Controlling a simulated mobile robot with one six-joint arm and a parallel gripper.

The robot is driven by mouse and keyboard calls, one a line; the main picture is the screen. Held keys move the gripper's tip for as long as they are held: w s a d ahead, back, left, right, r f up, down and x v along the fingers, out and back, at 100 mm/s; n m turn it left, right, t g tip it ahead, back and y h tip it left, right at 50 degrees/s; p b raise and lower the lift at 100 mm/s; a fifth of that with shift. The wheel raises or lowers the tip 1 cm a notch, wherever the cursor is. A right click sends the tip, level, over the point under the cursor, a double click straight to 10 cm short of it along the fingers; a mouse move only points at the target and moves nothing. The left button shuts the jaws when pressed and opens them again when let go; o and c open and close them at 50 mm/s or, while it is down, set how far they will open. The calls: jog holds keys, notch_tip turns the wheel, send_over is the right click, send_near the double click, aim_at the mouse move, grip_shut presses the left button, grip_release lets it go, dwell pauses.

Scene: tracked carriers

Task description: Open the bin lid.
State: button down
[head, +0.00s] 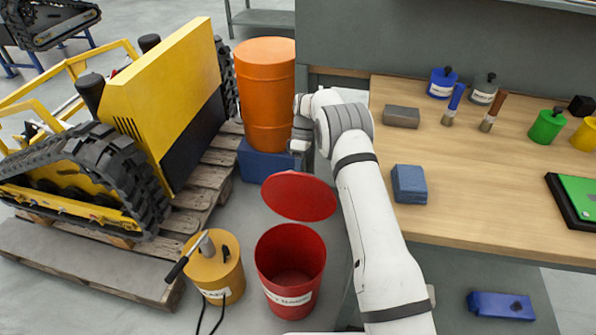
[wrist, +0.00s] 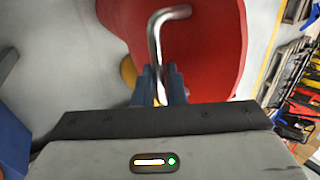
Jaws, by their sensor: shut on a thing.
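The red bin (head: 290,262) stands on the floor with a white label on its front, and its inside shows. Its round red lid (head: 298,196) is raised and tilted above the bin's far side. In the wrist view the lid (wrist: 205,50) fills much of the picture, with a bent metal handle (wrist: 155,35) on it. My gripper (wrist: 160,84) is shut on this handle, its dark fingers at either side of the rod. In the head view the fingers and the handle are hidden behind the lid and my wrist.
A yellow canister (head: 222,270) with a tool on top stands left of the bin. Behind are an orange drum (head: 266,90) and a blue block (head: 258,160). A yellow tracked machine (head: 165,95) sits on a pallet at left. A workbench (head: 460,190) with several items is at right.

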jog(key=c, duration=1.7)
grip_release()
jog(key=shift+s+d+f, duration=0.1)
jog(key=shift+s+f, duration=0.05)
jog(key=shift+f, duration=0.3)
jog(key=shift+c, duration=0.2)
jog(key=shift+o, duration=1.3)
jog(key=shift+r, duration=0.25)
jog(key=a+p+v, duration=0.1)
jog(key=v, duration=0.6)
jog(key=shift+w+d+r, duration=0.3)
jog(key=shift+w+d, duration=0.05)
jog(key=shift+d, duration=0.05)
